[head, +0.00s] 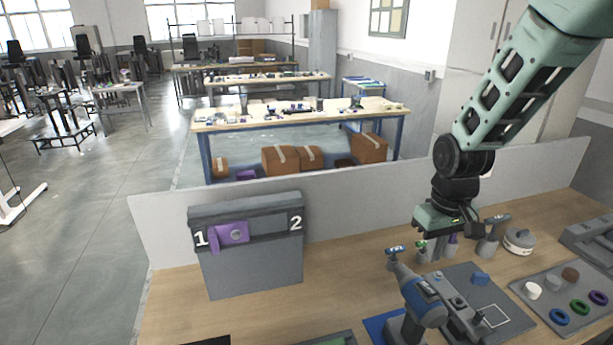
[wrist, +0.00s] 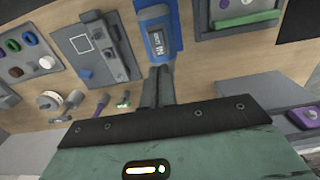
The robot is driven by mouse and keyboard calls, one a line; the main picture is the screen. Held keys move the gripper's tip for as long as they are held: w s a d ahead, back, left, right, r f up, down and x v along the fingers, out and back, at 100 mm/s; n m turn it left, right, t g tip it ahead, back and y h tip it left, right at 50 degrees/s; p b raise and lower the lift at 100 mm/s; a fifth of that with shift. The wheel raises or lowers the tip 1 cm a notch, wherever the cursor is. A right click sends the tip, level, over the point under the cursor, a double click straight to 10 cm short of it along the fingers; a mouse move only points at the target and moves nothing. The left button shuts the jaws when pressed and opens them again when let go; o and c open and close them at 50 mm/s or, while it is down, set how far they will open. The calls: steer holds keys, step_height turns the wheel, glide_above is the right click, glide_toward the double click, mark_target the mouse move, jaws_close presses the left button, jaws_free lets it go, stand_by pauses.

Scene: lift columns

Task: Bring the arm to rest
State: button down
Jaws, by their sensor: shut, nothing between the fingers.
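My green and black arm (head: 510,85) reaches down from the upper right in the head view. My gripper (head: 450,226) hangs above the back part of the wooden workbench (head: 250,318), apart from the things on it. In the wrist view its dark fingers (wrist: 158,72) are together with nothing between them. A blue and grey device (head: 420,293) stands upright in front of the gripper; its blue body with a small display (wrist: 157,38) lies beyond the fingertips in the wrist view. In the head view the fingers are hard to make out against the tools behind.
A grey stand (head: 250,275) marked 1 and 2 holds a purple part (head: 233,234) at 1. A tray (head: 555,292) with coloured rings is at the right. A round grey-white object (head: 519,241) sits near the low partition (head: 340,205). Bench space between stand and device is clear.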

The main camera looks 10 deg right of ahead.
steer(key=s+a+f+n+b, duration=0.2)
steer(key=a+b, duration=0.2)
steer(key=a, duration=0.3)
steer(key=s+a+f+n+b, duration=0.1)
steer(key=s+a+f+b, duration=0.1)
steer(key=s+a+b, duration=0.3)
steer(key=s+a+f+n+b, duration=0.3)
steer(key=s+a+b, duration=0.3)
steer(key=s+a, duration=0.4)
steer(key=shift+s+a+f+n+y, duration=0.3)
steer(key=shift+s+f+n, duration=0.1)
steer(key=shift+n, duration=0.3)
